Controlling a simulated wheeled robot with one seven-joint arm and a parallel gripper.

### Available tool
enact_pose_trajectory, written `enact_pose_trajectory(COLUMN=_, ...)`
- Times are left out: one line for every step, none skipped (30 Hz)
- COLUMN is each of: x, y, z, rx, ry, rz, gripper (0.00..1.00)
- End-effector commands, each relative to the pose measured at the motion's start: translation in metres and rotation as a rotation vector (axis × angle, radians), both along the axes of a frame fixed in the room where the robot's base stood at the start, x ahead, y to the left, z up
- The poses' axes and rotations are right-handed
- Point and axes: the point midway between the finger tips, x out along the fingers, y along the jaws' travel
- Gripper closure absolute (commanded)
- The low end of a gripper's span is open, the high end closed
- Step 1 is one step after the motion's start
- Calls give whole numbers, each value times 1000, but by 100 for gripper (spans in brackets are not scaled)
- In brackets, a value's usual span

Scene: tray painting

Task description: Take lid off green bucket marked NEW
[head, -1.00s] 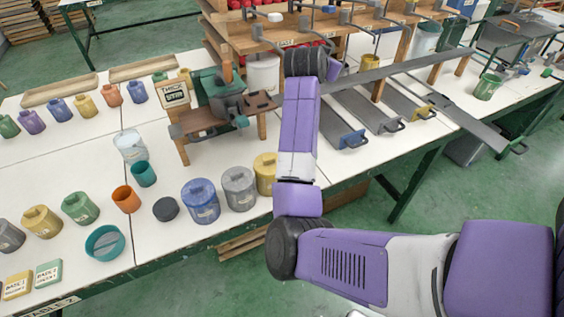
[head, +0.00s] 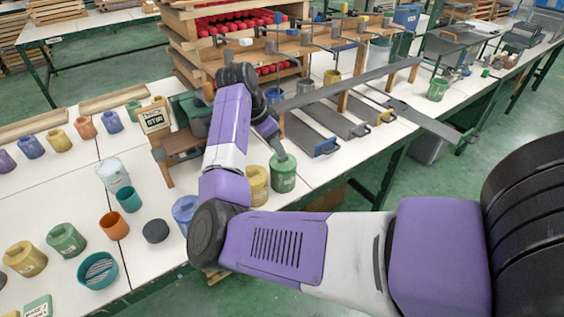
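A green bucket (head: 284,174) with a pale label stands at the table's front edge, just right of my forearm. The label is too small to read. My gripper (head: 277,152) points down at the top of this bucket, touching or just above it. The gripper hides part of the bucket's top, so I cannot tell whether it grips the lid or whether its fingers are open or shut. Another green lidded bucket (head: 66,240) stands at the left, and a green bucket (head: 437,88) stands far right; no NEW mark is readable on either.
A yellow bucket (head: 257,185) stands close left of the green one, and a blue bucket (head: 184,211) is partly behind my arm. Trays with coloured handles (head: 325,146) lie to the right. A wooden stand with a sign (head: 155,118) is left of my arm.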

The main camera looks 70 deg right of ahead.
Motion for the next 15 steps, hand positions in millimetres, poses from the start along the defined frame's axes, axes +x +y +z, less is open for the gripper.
enact_pose_trajectory(x=-1, y=-2, z=-3, rx=1, ry=1, rz=1, gripper=63)
enact_pose_trajectory(x=-2, y=-4, z=-6, rx=1, ry=1, rz=1, gripper=63)
enact_pose_trajectory(x=-3, y=-6, z=-11, rx=2, ry=0, rz=1, gripper=63)
enact_pose_trajectory(x=-4, y=-8, z=-15, rx=2, ry=0, rz=1, gripper=63)
enact_pose_trajectory(x=-5, y=-10, z=-19, rx=2, ry=0, rz=1, gripper=63)
enact_pose_trajectory(x=-7, y=-13, z=-24, rx=2, ry=-1, rz=1, gripper=63)
enact_pose_trajectory(x=-7, y=-14, z=-29, rx=2, ry=0, rz=1, gripper=63)
enact_pose_trajectory(x=-8, y=-15, z=-33, rx=1, ry=0, rz=1, gripper=63)
enact_pose_trajectory(x=-9, y=-17, z=-37, rx=0, ry=0, rz=1, gripper=63)
enact_pose_trajectory(x=-10, y=-17, z=-39, rx=1, ry=0, rz=1, gripper=63)
enact_pose_trajectory(x=-10, y=-18, z=-41, rx=1, ry=0, rz=1, gripper=63)
enact_pose_trajectory(x=-11, y=-19, z=-43, rx=0, ry=0, rz=1, gripper=63)
enact_pose_trajectory(x=-11, y=-19, z=-44, rx=0, ry=0, rz=1, gripper=63)
enact_pose_trajectory(x=-11, y=-19, z=-44, rx=0, ry=0, rz=1, gripper=63)
enact_pose_trajectory(x=-11, y=-19, z=-45, rx=-1, ry=-1, rz=2, gripper=63)
